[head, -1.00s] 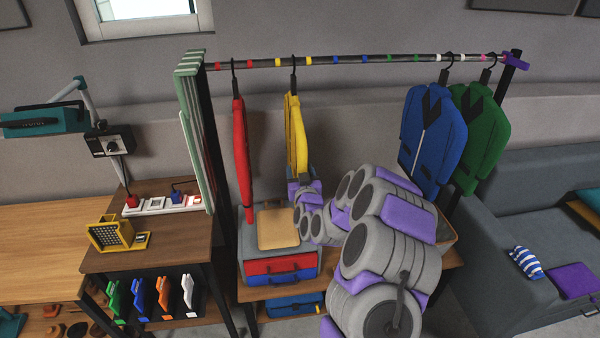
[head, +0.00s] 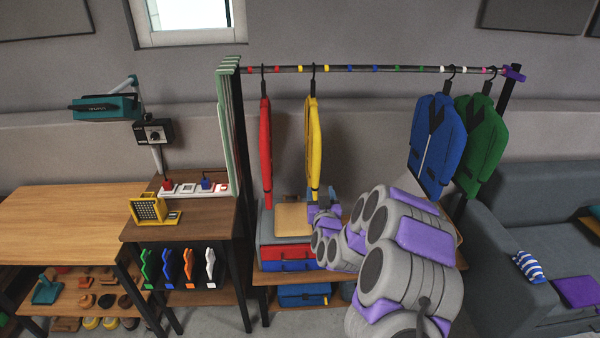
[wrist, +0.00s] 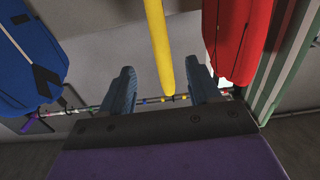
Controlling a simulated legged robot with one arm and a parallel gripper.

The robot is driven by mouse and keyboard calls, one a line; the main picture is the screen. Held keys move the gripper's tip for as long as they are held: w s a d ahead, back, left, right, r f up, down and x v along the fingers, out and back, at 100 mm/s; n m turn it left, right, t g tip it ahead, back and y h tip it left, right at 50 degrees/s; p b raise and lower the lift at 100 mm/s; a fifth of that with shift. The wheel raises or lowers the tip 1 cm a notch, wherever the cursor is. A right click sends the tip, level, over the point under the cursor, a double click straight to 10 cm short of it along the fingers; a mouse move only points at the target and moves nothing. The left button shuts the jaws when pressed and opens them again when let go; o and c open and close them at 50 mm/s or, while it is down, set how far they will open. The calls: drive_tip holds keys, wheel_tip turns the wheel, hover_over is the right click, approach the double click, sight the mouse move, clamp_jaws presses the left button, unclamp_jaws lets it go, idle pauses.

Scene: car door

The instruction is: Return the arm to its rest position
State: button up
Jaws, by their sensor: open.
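My arm, grey with purple panels, rises from the lower right of the head view and reaches toward the clothes rack. In the head view my gripper is mostly hidden behind the arm links, below the yellow garment (head: 313,150). In the wrist view my gripper (wrist: 160,92) is open, with its two dark fingers apart and nothing held. The yellow garment also shows in the wrist view (wrist: 158,45), lying between the fingers in the picture. I cannot tell how close it is to them.
A red garment (head: 266,150) hangs to the left, and blue (head: 437,145) and green (head: 477,150) jackets hang to the right on the rail (head: 390,69). A suitcase (head: 290,254) lies under the rail. A grey sofa (head: 500,245) stands at right, a wooden table (head: 60,220) at left.

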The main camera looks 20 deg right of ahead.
drive_tip(key=s+a+r+n+g+y, duration=0.1)
drive_tip(key=s+a+n+g+y, duration=0.2)
drive_tip(key=s+a, duration=0.4)
drive_tip(key=s+a+r+n+g+y, duration=0.1)
drive_tip(key=s+a+r+g+y, duration=0.15)
drive_tip(key=s+a+g, duration=0.5)
drive_tip(key=s+a+r+g, duration=0.1)
drive_tip(key=s+g, duration=0.3)
drive_tip(key=s, duration=1.4)
drive_tip(key=s+a+r+g, duration=0.2)
drive_tip(key=s+g, duration=0.2)
drive_tip(key=s, duration=1.5)
drive_tip(key=shift+s+a+r+m+g, duration=0.15)
drive_tip(key=shift+r+m+g, duration=0.1)
drive_tip(key=shift+m+g, duration=0.15)
drive_tip(key=shift+h, duration=0.25)
